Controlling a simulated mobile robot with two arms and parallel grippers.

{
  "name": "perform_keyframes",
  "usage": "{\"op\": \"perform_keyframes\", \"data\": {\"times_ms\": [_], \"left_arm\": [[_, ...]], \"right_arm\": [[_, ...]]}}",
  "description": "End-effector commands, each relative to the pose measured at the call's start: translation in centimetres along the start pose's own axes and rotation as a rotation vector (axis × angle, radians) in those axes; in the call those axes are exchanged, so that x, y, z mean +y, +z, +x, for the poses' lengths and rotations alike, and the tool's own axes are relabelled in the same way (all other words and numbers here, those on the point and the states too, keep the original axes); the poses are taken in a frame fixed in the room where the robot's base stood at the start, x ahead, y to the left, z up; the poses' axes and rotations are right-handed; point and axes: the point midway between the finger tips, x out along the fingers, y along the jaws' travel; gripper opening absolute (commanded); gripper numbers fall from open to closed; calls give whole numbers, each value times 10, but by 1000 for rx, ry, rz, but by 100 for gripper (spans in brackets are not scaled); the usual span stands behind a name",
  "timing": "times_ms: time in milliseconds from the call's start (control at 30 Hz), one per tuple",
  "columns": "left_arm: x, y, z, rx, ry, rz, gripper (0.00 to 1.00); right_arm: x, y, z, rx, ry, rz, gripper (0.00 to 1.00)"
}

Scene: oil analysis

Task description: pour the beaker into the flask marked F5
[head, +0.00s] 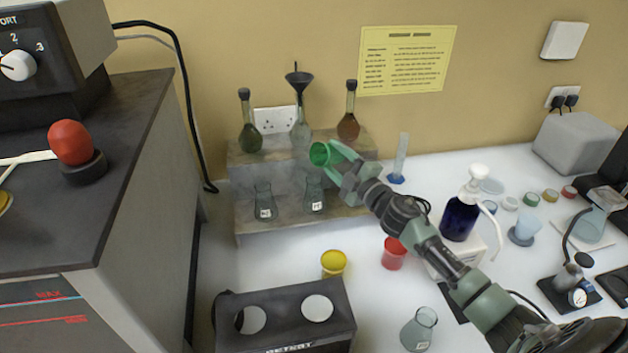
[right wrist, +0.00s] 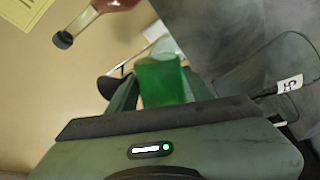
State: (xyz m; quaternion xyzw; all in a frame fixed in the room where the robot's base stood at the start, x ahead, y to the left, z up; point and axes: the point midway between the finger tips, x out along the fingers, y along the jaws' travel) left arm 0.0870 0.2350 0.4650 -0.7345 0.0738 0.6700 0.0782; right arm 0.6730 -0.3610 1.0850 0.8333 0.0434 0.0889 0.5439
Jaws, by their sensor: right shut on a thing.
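My right gripper (head: 340,163) is shut on the green beaker (head: 320,154), in front of the upper shelf. The beaker is tipped, its mouth facing left in the head view. In the right wrist view the beaker (right wrist: 160,80) sits between the fingers and looks green throughout; no falling stream shows. Below it, on the lower step, stands a clear conical flask (head: 314,197) with a white label. Another labelled flask (head: 264,203) stands to its left, and a third (head: 418,330) stands at the front. In the right wrist view a label (right wrist: 290,85) appears to carry a 5. My left gripper is out of view.
Yellow (head: 333,263) and red (head: 393,254) cups stand in front. A blue pump bottle (head: 461,217) is right.

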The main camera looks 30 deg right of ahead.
Motion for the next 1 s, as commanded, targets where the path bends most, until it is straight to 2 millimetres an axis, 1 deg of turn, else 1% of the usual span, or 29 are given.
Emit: {"op": "perform_keyframes", "data": {"times_ms": [467, 1000], "left_arm": [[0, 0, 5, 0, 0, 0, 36], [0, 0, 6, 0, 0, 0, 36]], "right_arm": [[3, -4, 0, 10, 4, -67, 1], [6, 4, 3, 11, 5, -78, 1]]}}
